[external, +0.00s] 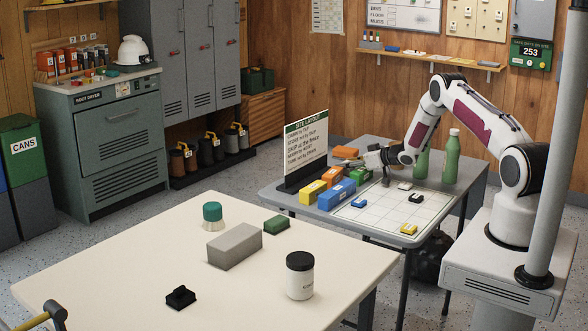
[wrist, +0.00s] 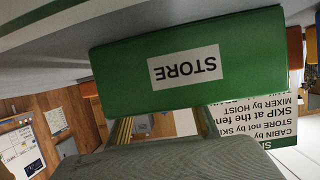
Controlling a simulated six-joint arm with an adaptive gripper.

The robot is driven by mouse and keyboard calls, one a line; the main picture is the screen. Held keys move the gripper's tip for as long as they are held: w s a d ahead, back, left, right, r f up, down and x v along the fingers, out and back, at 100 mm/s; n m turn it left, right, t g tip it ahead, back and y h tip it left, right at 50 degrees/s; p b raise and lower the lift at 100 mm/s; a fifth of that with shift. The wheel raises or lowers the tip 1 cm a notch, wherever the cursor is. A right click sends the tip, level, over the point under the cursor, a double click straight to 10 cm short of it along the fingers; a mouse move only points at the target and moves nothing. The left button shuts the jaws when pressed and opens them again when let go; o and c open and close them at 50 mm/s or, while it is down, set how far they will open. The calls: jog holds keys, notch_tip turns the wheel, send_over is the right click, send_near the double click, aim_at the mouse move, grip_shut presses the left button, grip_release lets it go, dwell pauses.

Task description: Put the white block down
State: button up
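My gripper (external: 376,160) is low over the far table, by the green block (external: 358,176). The external view shows it too small to tell whether it is open or shut, or holds anything. In the wrist view, a green block with an upside-down STORE label (wrist: 188,66) fills the upper middle, close to the camera. I cannot tell whether the fingers touch it. A small white piece (external: 405,186) lies on the gridded white sheet (external: 378,221), right of the gripper; I cannot tell if it is the white block. No white block shows in the wrist view.
Blue (external: 336,194), yellow (external: 313,192) and orange (external: 331,175) blocks stand left of the sheet, before a layout sign (external: 306,150). Green bottles (external: 451,157) stand at the right. A cream table (external: 120,250) in front holds a grey block (external: 234,246) and a jar (external: 300,276).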

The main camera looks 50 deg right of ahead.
jog(key=c, duration=1)
jog(key=shift+r, duration=0.1)
jog(key=shift+r, duration=4.9)
